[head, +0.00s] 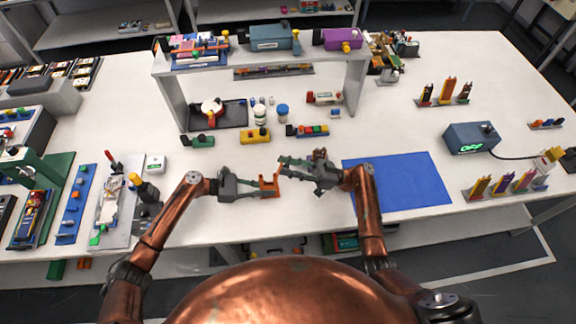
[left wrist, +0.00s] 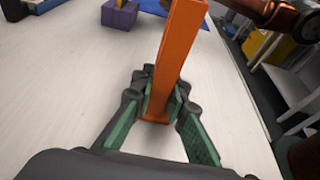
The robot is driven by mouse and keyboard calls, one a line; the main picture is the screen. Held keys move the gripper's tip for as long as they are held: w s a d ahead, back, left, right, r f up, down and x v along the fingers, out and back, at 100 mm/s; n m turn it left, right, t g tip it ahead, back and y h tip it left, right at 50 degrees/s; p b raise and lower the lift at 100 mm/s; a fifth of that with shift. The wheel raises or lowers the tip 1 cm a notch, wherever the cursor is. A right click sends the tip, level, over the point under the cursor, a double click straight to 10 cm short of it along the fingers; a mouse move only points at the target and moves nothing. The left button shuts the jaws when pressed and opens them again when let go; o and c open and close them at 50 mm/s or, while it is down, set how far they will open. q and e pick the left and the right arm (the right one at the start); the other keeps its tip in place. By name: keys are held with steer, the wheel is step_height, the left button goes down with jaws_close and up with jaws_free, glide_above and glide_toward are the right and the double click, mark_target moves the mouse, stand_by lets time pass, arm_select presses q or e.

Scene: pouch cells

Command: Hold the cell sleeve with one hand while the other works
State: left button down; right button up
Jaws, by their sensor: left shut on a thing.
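An orange upright piece, which I take to be the cell sleeve (head: 275,184), is between the fingertips of my left gripper (head: 264,188). In the left wrist view the orange sleeve (left wrist: 180,55) is tall and narrow, and both green finger pads of my left gripper (left wrist: 160,98) close on its lower part. My right gripper (head: 286,166) is just behind and right of the sleeve, pointing left. Its fingers look apart, with nothing clear between them. I cannot tell whether it touches the sleeve.
A blue mat (head: 400,183) lies right of my right gripper. A grey tray (head: 112,207) stands left. The front table edge is close.

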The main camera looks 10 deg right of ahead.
steer(key=shift+o, duration=0.2)
steer(key=shift+d, duration=0.1)
steer(key=d, duration=1.3)
steer(key=shift+s+f, duration=0.25)
steer(key=shift+s, duration=0.05)
steer(key=a+n+h, duration=0.1)
steer(key=a, duration=0.3)
steer(key=a+n+h, duration=0.1)
steer(key=a+h, duration=0.1)
steer(key=a, duration=0.3)
steer(key=a+n+h, duration=0.1)
steer(key=a+h, duration=0.1)
steer(key=a, duration=0.3)
steer(key=shift+w+r+n, duration=0.3)
steer(key=shift+r+n, duration=0.1)
steer(key=shift+c, duration=0.2)
jaws_close()
